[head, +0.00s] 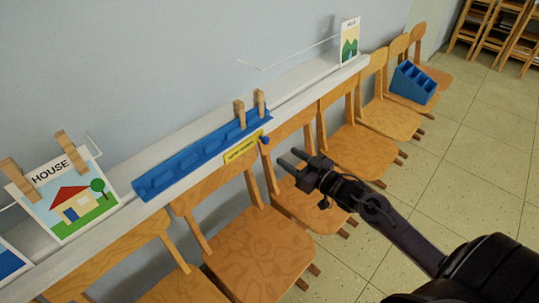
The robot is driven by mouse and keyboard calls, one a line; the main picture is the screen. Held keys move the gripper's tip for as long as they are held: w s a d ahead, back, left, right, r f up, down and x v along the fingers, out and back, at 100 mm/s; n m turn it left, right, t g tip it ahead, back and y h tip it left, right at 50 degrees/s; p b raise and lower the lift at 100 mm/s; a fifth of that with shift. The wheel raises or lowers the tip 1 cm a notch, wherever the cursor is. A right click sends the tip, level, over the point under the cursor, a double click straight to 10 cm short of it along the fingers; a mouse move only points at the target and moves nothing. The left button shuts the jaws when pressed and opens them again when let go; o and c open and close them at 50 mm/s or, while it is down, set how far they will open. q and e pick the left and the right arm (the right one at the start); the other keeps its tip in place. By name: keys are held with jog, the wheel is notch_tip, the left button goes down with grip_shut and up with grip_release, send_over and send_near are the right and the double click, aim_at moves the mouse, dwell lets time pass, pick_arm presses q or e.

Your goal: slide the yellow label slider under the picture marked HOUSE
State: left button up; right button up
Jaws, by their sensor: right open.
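The yellow label slider (242,149) sits on the front face of the white ledge (139,210), near the right end of a long blue tray. A small blue knob (264,139) is at its right end. The picture marked HOUSE (64,196) stands at the far left of the ledge, with wooden clothespins at its top edge. It shows a red-roofed house and a tree. My right gripper (288,157) is open and empty, just right of and below the knob, apart from it. My left gripper is out of view.
The blue tray (190,166) on the ledge has two upright clothespins (240,114) at its right end. Wooden chairs (262,246) line the wall below the ledge. Another picture (349,42) stands at the far end. A blue caddy (413,84) rests on a chair.

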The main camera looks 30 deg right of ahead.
aim_at(267, 142)
jog(key=shift+a+r+x, duration=0.1)
jog(key=shift+r+x, duration=0.2)
jog(key=shift+x, duration=1.05)
jog(key=shift+a+r+x, duration=0.15)
jog(key=shift+r+x, duration=0.15)
jog(key=shift+x, duration=1.05)
jog(key=shift+a+r+x, duration=0.1)
jog(key=shift+r+x, duration=0.15)
jog(key=shift+x, duration=1.1)
jog(key=shift+s, duration=0.15)
grip_shut()
